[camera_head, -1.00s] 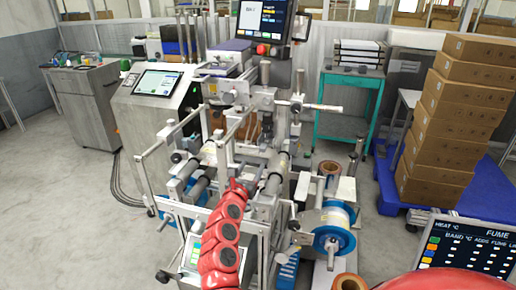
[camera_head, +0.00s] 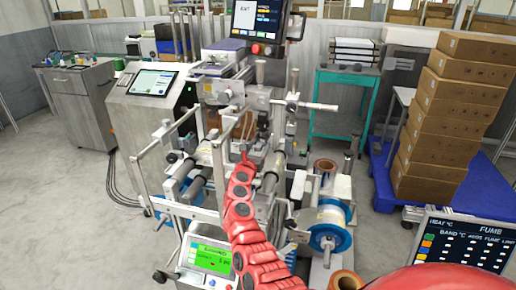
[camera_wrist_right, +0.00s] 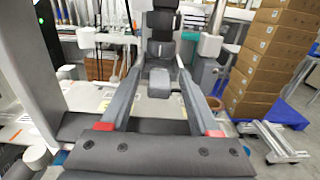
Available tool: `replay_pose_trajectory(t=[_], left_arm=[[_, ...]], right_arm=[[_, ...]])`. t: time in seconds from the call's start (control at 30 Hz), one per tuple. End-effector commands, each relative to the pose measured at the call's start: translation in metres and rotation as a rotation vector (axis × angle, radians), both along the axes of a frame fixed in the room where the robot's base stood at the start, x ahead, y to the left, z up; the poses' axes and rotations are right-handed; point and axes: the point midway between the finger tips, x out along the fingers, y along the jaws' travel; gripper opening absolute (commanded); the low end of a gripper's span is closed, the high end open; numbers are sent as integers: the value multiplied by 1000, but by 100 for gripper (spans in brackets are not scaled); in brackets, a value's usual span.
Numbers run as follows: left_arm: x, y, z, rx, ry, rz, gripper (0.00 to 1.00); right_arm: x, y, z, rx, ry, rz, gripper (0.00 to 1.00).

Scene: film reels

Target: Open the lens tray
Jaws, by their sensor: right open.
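A multi-part film reel machine (camera_head: 235,150) with rollers and grey posts fills the middle of the head view. I cannot surely pick out the lens tray. A grey box-shaped unit (camera_head: 222,92) sits on the machine's upper front. In the wrist view a small grey block (camera_wrist_right: 158,82) under a dark upright column (camera_wrist_right: 160,30) lies straight ahead, between the fingers in the picture. My right gripper (camera_wrist_right: 162,95) is open and empty. In the head view my red right arm reaches up to the machine's front, and the right gripper (camera_head: 246,155) is hard to make out there. My left gripper is not in view.
A control screen (camera_head: 153,83) stands at left and a monitor (camera_head: 258,18) above. A green-lit display (camera_head: 210,258) is low at front. Blue film reels (camera_head: 329,225) sit right. Stacked cartons (camera_head: 440,125) and a teal cart (camera_head: 343,105) stand farther right. Open floor lies left.

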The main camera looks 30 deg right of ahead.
Motion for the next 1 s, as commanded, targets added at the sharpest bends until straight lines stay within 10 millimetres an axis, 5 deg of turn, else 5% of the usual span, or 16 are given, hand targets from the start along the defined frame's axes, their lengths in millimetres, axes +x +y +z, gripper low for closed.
replay_pose_trajectory(t=[0.1,0.43,1.0], left_arm=[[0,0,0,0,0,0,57],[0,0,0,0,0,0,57],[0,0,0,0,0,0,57]], right_arm=[[0,0,0,0,0,0,61],[0,0,0,-1,-1,1,1],[0,0,1,-1,0,1,0]])
